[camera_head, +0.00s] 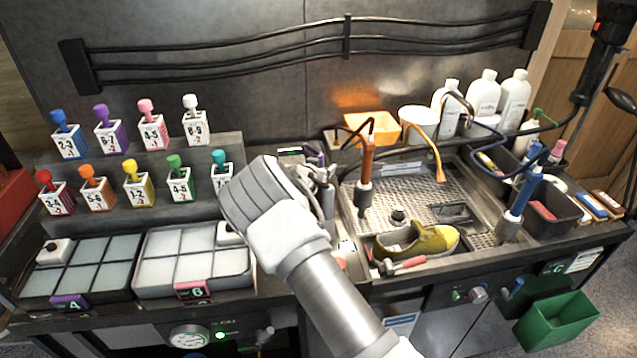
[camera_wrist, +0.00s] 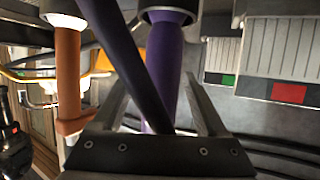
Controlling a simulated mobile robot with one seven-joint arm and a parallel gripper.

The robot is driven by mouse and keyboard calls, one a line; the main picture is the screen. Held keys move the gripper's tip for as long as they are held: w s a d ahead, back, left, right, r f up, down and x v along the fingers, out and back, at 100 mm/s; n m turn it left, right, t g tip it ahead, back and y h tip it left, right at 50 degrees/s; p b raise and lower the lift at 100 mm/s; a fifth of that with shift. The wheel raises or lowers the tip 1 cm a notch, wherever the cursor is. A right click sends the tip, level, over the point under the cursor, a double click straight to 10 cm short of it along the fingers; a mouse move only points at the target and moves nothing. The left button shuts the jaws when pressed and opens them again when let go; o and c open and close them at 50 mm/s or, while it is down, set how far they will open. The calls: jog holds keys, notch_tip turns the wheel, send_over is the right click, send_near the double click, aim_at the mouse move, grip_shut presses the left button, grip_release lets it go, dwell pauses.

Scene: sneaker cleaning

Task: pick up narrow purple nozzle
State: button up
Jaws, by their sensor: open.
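The narrow purple nozzle (camera_wrist: 172,62) stands in the middle of the wrist view, with a dark purple hose crossing in front of it. My gripper (camera_wrist: 156,78) is open, with one finger on each side of the nozzle in that picture. I cannot tell whether either finger touches it. In the head view, a small piece of purple (camera_head: 316,157) shows beside my gripper (camera_head: 325,180), and my wrist hides most of that area.
An orange nozzle (camera_head: 367,155) stands just right of my gripper and also shows in the wrist view (camera_wrist: 68,85). A sink holds a yellow shoe (camera_head: 432,241). A blue nozzle (camera_head: 523,195) stands farther right. Numbered bottles (camera_head: 133,184) line the left shelves.

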jog(key=shift+c, duration=0.2)
grip_shut()
jog(key=shift+r, duration=0.1)
